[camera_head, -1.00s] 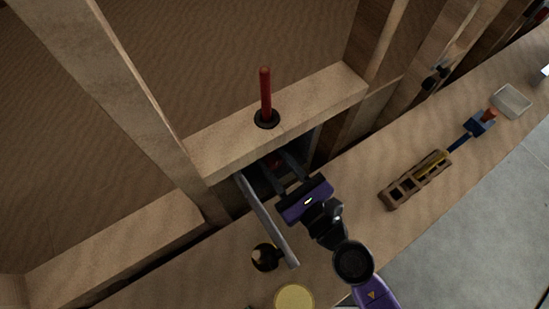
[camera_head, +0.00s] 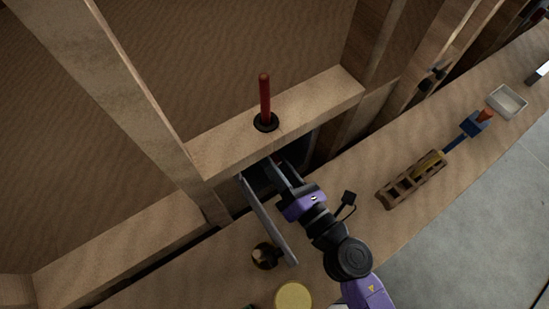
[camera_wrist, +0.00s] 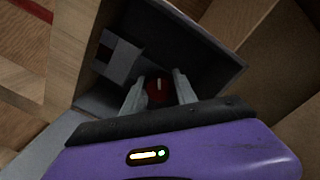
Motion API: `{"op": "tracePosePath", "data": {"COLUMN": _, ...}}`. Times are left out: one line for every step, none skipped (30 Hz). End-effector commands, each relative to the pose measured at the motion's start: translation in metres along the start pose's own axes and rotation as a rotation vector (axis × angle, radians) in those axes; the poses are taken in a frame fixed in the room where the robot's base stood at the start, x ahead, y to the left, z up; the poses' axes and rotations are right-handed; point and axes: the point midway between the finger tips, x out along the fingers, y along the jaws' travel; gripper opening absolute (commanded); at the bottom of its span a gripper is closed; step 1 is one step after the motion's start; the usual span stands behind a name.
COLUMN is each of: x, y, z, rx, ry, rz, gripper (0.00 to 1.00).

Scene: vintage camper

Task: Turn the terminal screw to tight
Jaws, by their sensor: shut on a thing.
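The terminal screw (camera_wrist: 158,88) shows in the wrist view as a round red knob with a pale mark on its face. It sits inside a grey metal box (camera_wrist: 215,52) set in the wooden frame. My gripper (camera_wrist: 159,90) is shut on the knob, one finger on each side of it. In the head view my purple gripper (camera_head: 281,172) reaches into the dark opening under the wooden ledge. There the knob is mostly hidden by the gripper. The box's open door (camera_head: 268,220) stands out to the left of my gripper.
A red-handled plunger (camera_head: 265,100) stands on the ledge above the opening. On the bench are a dark round item (camera_head: 265,256), a yellow round lid (camera_head: 293,297), a wooden rack (camera_head: 402,192), a blue tool (camera_head: 472,125) and a clear tray (camera_head: 507,101). The bench between gripper and rack is clear.

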Motion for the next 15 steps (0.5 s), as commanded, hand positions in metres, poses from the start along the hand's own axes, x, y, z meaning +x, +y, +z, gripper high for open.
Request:
{"op": "tracePosePath", "data": {"x": -0.0002, "y": 0.0008, "z": 0.0008, "rx": 0.045, "ry": -0.001, "rz": -0.001, "gripper": 0.0}}
{"op": "tracePosePath", "data": {"x": -0.0002, "y": 0.0006, "z": 0.0009, "rx": 0.073, "ry": -0.003, "rz": -0.001, "gripper": 0.0}}
{"op": "tracePosePath", "data": {"x": -0.0002, "y": 0.0003, "z": 0.0009, "rx": 0.111, "ry": -0.005, "rz": -0.002, "gripper": 0.0}}
{"op": "tracePosePath", "data": {"x": -0.0002, "y": 0.0, "z": 0.0009, "rx": 0.139, "ry": -0.006, "rz": -0.003, "gripper": 0.0}}
{"op": "tracePosePath", "data": {"x": -0.0003, "y": -0.0001, "z": 0.0009, "rx": 0.167, "ry": -0.008, "rz": -0.003, "gripper": 0.0}}
{"op": "tracePosePath", "data": {"x": -0.0002, "y": 0.0, "z": 0.0008, "rx": 0.205, "ry": -0.009, "rz": -0.003, "gripper": 0.0}}
{"op": "tracePosePath", "data": {"x": -0.0002, "y": 0.0001, "z": 0.0009, "rx": 0.234, "ry": -0.01, "rz": -0.003, "gripper": 0.0}}
{"op": "tracePosePath", "data": {"x": -0.0001, "y": 0.0002, "z": 0.0008, "rx": 0.262, "ry": -0.012, "rz": -0.003, "gripper": 0.0}}
{"op": "tracePosePath", "data": {"x": -0.0001, "y": 0.0002, "z": 0.0008, "rx": 0.3, "ry": -0.013, "rz": -0.003, "gripper": 0.0}}
{"op": "tracePosePath", "data": {"x": -0.0001, "y": 0.0001, "z": 0.0007, "rx": 0.328, "ry": -0.015, "rz": -0.004, "gripper": 0.0}}
{"op": "tracePosePath", "data": {"x": -0.0001, "y": 0.0, "z": 0.0006, "rx": 0.358, "ry": -0.016, "rz": -0.004, "gripper": 0.0}}
{"op": "tracePosePath", "data": {"x": -0.0002, "y": -0.0002, "z": 0.0005, "rx": 0.395, "ry": -0.017, "rz": -0.004, "gripper": 0.0}}
{"op": "tracePosePath", "data": {"x": -0.0002, "y": -0.0003, "z": 0.0005, "rx": 0.424, "ry": -0.019, "rz": -0.005, "gripper": 0.0}}
{"op": "tracePosePath", "data": {"x": -0.0002, "y": -0.0002, "z": 0.0005, "rx": 0.451, "ry": -0.02, "rz": -0.005, "gripper": 0.0}}
{"op": "tracePosePath", "data": {"x": -0.0001, "y": -0.0001, "z": 0.0006, "rx": 0.491, "ry": -0.022, "rz": -0.005, "gripper": 0.0}}
